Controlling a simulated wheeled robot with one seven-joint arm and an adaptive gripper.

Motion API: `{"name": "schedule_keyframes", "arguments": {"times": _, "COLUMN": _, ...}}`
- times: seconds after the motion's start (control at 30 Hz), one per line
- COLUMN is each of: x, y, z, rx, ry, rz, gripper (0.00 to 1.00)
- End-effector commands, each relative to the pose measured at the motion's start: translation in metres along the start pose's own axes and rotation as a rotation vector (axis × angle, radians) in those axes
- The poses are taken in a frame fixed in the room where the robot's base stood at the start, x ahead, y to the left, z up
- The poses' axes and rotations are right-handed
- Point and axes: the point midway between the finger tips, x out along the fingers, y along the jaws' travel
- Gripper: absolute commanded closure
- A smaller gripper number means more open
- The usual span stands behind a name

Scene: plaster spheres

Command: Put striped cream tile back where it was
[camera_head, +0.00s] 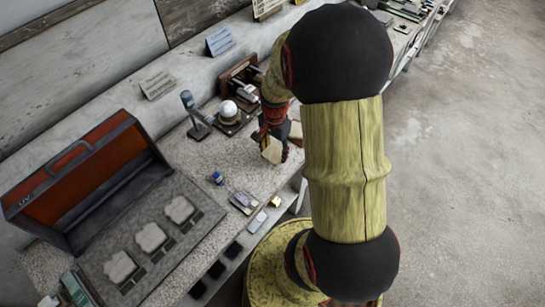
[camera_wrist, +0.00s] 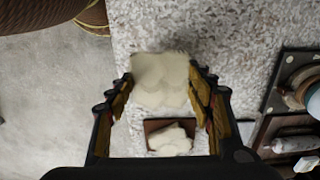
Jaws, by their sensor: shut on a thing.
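A cream tile (camera_wrist: 160,80) is held between the two fingers of my gripper (camera_wrist: 163,90) in the wrist view. Its face is pale with faint wavy bands; clear stripes cannot be made out. In the head view the tile (camera_head: 272,149) hangs from my gripper (camera_head: 271,138), tilted, over or near the speckled bench top. Its height above the bench is hard to tell. A small brown tray (camera_wrist: 150,127) with a pale cream piece (camera_wrist: 171,139) on it lies below the gripper in the wrist view. My arm hides part of the bench around it.
An open red-lined case (camera_head: 105,170) with several pale plaques (camera_head: 150,238) fills the left bench. A white sphere on a stand (camera_head: 228,109) and a grey upright device (camera_head: 194,115) stand at the back. A small blue jar (camera_head: 217,178) and several small items are nearer. Speckled bench (camera_head: 210,155) between is clear.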

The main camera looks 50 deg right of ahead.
Motion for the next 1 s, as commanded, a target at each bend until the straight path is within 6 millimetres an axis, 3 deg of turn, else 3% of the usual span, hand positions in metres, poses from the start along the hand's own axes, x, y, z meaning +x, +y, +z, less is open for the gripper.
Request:
{"name": "schedule_keyframes", "arguments": {"times": 0.17, "x": 0.009, "y": -0.007, "z": -0.001, "rx": -0.002, "ry": 0.0, "rz": 0.0, "gripper": 0.85}}
{"name": "schedule_keyframes", "arguments": {"times": 0.4, "x": 0.042, "y": -0.01, "z": -0.002, "rx": -0.001, "ry": -0.001, "rz": 0.001, "gripper": 0.85}}
{"name": "schedule_keyframes", "arguments": {"times": 0.83, "x": 0.046, "y": -0.01, "z": -0.002, "rx": -0.001, "ry": 0.0, "rz": -0.001, "gripper": 0.85}}
{"name": "schedule_keyframes", "arguments": {"times": 0.87, "x": 0.046, "y": -0.01, "z": -0.002, "rx": -0.001, "ry": 0.0, "rz": 0.0, "gripper": 0.46}}
{"name": "schedule_keyframes", "arguments": {"times": 1.0, "x": 0.045, "y": -0.01, "z": -0.002, "rx": -0.001, "ry": 0.0, "rz": 0.0, "gripper": 0.39}}
